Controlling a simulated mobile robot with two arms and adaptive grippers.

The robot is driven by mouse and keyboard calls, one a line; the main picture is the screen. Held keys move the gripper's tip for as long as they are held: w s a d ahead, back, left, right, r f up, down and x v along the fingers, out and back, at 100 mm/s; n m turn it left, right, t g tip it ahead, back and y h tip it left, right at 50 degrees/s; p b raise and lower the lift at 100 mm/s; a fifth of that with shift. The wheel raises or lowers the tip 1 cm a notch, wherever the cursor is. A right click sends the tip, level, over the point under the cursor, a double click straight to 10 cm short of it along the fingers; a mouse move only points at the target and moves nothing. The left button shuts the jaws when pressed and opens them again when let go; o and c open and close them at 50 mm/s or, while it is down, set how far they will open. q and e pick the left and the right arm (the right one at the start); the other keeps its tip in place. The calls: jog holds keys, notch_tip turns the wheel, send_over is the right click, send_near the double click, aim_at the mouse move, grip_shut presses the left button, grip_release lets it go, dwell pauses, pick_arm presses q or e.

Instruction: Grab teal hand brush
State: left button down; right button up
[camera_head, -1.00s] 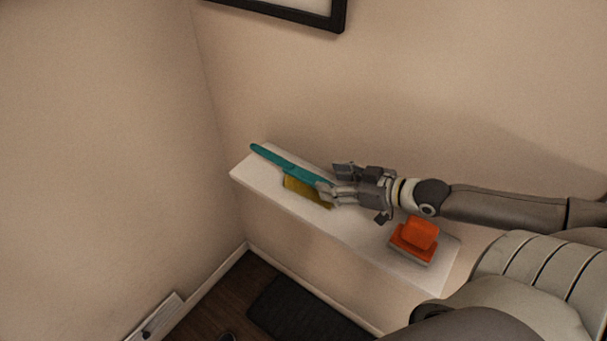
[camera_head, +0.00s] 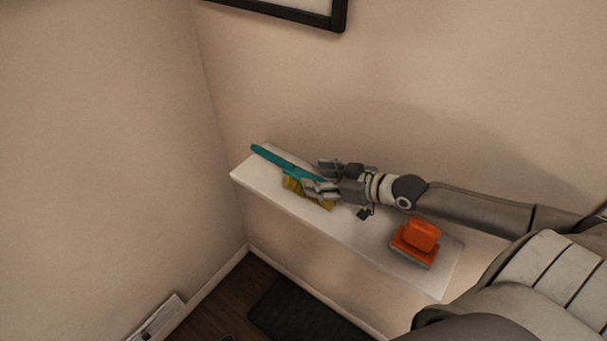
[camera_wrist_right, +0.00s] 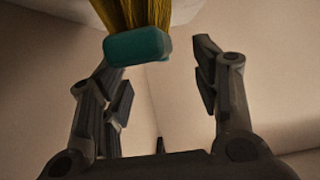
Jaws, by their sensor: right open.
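The teal hand brush (camera_head: 285,164) with yellow bristles lies on the white ledge in the head view, its handle pointing to the left end. My right gripper (camera_head: 322,177) is at the brush's right end, with its fingers over and beside that end. In the right wrist view the teal end of the brush (camera_wrist_right: 138,46) and its yellow bristles show at the top, between the open fingers of the right gripper (camera_wrist_right: 162,85) and nearer the left one. The fingers look apart, not closed on the brush. My left gripper is not in view.
The white ledge (camera_head: 345,233) runs along the wall. An orange scrubber (camera_head: 420,236) sits on the ledge to the right, below my right forearm. A black-framed picture (camera_head: 337,14) hangs above. A dark mat (camera_head: 300,312) lies on the floor below.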

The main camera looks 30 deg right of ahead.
aim_at(305, 174)
jog(key=shift+w+a+f, duration=0.15)
jog(key=shift+w, duration=0.65)
jog(key=shift+x, duration=1)
jog(key=shift+f, duration=0.15)
jog(key=shift+c, duration=0.2)
jog(key=c, duration=1.2)
